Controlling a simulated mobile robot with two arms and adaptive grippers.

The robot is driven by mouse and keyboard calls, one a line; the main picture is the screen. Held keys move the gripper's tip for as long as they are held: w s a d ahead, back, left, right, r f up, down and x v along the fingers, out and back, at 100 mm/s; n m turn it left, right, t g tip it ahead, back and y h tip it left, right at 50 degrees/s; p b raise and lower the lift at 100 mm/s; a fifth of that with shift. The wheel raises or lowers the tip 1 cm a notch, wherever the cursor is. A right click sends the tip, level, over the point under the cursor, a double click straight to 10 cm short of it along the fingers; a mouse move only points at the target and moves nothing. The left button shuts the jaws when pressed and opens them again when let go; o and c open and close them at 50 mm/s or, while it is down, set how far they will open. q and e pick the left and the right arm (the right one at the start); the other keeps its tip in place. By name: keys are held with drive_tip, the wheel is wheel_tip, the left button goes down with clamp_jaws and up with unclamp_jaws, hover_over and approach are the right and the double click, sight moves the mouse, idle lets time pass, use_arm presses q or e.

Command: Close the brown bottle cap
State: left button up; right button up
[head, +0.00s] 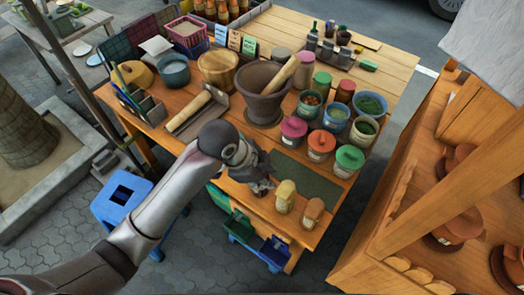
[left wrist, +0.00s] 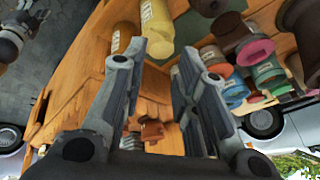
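A bottle with a brown cap (head: 314,208) stands near the front right edge of the wooden table. A similar bottle with a yellow cap (head: 286,193) stands just left of it. My left gripper (head: 262,185) is left of both bottles, over the front of the table, apart from the brown cap. In the left wrist view its fingers (left wrist: 163,68) are spread with nothing held between them. There the picture is upside down, with the brown-capped bottle (left wrist: 124,32) and the yellow one (left wrist: 156,28) hanging beyond the fingertips. A grey gripper, apparently my right one (left wrist: 12,38), shows partly at the left edge.
A dark mat (head: 307,180) lies behind the bottles. Pink, orange and green lidded jars (head: 320,146) and a clay mortar (head: 262,93) stand farther back. A wooden shelf with brown pots (head: 455,222) is at the right. Blue and green bins (head: 272,252) are below the table front.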

use_arm(q)
drive_tip(key=w+a+r+m+y, duration=0.2)
drive_tip(key=w+r+m+y, duration=0.1)
drive_tip(key=w+r+m, duration=0.4)
drive_tip(key=shift+g, duration=0.3)
drive_tip(key=w+f+p, duration=0.1)
drive_tip(key=f, duration=0.2)
drive_tip(key=d+f+p, duration=0.1)
drive_tip(key=f, duration=0.3)
drive_tip(key=w+f+p, duration=0.1)
drive_tip(key=f, duration=0.2)
drive_tip(key=shift+w+d+f, duration=0.3)
drive_tip(key=shift+w, duration=0.05)
drive_tip(key=shift+w+f, duration=0.1)
drive_tip(key=shift+f, duration=0.55)
drive_tip(key=shift+c, duration=0.3)
clamp_jaws()
